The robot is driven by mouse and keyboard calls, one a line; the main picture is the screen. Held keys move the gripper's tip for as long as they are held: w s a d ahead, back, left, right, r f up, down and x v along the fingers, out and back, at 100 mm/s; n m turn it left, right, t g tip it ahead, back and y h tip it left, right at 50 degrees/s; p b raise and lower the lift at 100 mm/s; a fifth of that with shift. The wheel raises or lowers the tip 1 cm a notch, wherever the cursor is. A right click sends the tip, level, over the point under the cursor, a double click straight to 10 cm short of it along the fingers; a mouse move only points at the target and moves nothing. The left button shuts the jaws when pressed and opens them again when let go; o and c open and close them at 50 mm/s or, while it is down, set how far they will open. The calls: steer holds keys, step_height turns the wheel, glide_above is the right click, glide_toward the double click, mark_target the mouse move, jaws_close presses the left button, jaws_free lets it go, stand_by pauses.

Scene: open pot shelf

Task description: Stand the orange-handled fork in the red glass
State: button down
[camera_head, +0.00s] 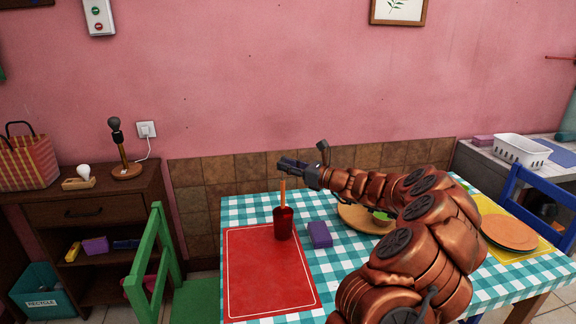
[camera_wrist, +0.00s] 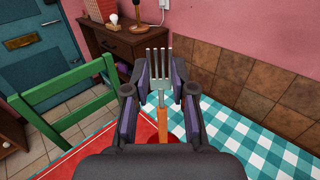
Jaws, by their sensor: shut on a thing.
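My gripper (camera_head: 291,163) is shut on the orange-handled fork and holds it upright above the red glass (camera_head: 284,224). In the wrist view the fork's metal tines (camera_wrist: 159,64) point up between the fingers of my gripper (camera_wrist: 160,84). Its orange handle (camera_wrist: 163,124) points down. In the head view the handle (camera_head: 282,190) reaches down to the glass's mouth, and its lower end looks to be inside. The glass stands upright on the checked table, at the red placemat's right edge. In the wrist view the glass is mostly hidden by my gripper.
The red placemat (camera_head: 262,285) lies on the checked tablecloth. A purple block (camera_head: 320,235) sits just right of the glass. A wooden plate (camera_head: 355,222) is partly behind my arm. A green chair (camera_head: 150,262) stands at the table's left. An orange plate (camera_head: 510,232) is at right.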

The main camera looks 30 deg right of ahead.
steer(key=shift+f+b, duration=1.15)
steer(key=shift+f, duration=2.45)
steer(key=c, duration=0.9)
jaws_free()
glide_toward(284, 185)
steer(key=v, duration=0.3)
steer(key=shift+s+d, duration=0.15)
steer(key=shift+s, duration=0.05)
